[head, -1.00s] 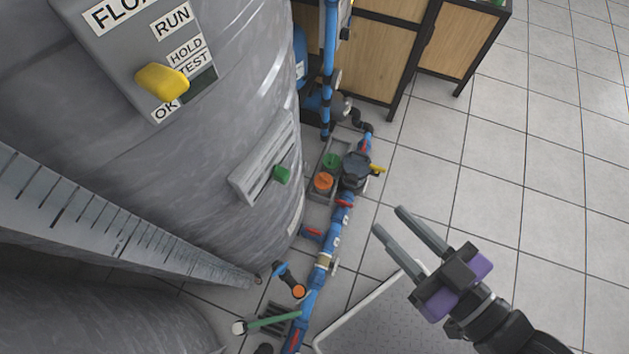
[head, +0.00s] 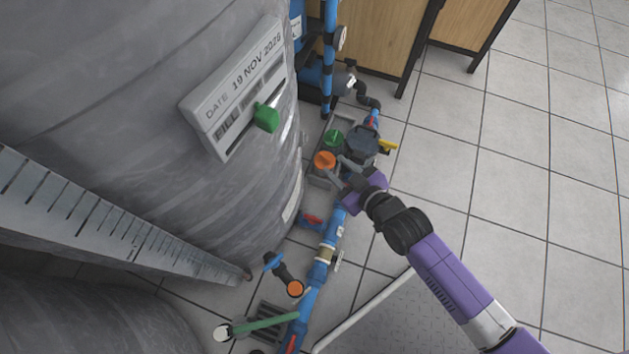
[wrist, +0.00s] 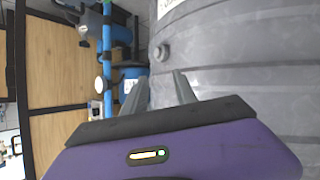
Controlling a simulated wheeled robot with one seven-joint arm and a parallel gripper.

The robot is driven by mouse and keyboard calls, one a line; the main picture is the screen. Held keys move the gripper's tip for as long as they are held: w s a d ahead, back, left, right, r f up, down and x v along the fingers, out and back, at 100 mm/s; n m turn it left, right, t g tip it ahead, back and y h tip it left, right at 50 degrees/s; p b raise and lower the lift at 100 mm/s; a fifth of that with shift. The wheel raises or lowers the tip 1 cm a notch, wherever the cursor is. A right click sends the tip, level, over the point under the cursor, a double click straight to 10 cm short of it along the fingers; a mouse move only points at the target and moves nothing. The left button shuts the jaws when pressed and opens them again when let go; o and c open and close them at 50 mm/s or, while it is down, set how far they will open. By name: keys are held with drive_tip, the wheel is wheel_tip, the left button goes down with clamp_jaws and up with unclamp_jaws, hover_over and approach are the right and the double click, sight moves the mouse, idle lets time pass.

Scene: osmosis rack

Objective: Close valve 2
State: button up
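A blue pipe (head: 307,298) runs along the floor beside the grey tank in the head view. It carries red-handled valves, one on a side branch (head: 312,219), one at the far end (head: 372,120) and one at the bottom edge (head: 292,343). I cannot read which is valve 2. My gripper (head: 341,172) is over the pipe, next to the orange knob (head: 325,160) and the dark round housing (head: 362,145). It hides the pipe beneath it. In the wrist view its two fingers (wrist: 158,92) are apart with nothing between them.
The grey tank (head: 150,90) bounds the left. A green knob (head: 333,138) and a yellow lever (head: 387,147) flank the housing. A wooden cabinet (head: 375,45) stands behind. A white-edged platform (head: 385,320) lies in front. Tiled floor (head: 540,180) on the right is clear.

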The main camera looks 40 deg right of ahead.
drive_tip(key=w+f+g+b, duration=0.25)
drive_tip(key=w+f, duration=0.25)
drive_tip(key=f, duration=0.6)
drive_tip(key=n+g+y+b, duration=0.3)
drive_tip(key=n+g, duration=0.1)
drive_tip(key=g, duration=0.3)
approach(314, 218)
drive_tip(key=shift+w+a+f+t, duration=0.1)
drive_tip(key=shift+w+f+t, duration=0.15)
drive_tip(key=shift+f, duration=0.45)
drive_tip(key=shift+s+a+f+n, duration=0.1)
drive_tip(key=shift+s+f+n, duration=0.1)
drive_tip(key=shift+n, duration=0.2)
drive_tip(key=b+x, duration=0.4)
drive_tip(key=x, duration=0.3)
drive_tip(key=shift+w+f+b, duration=0.1)
drive_tip(key=shift+f+b, duration=0.15)
drive_tip(key=shift+b, duration=0.1)
clamp_jaws()
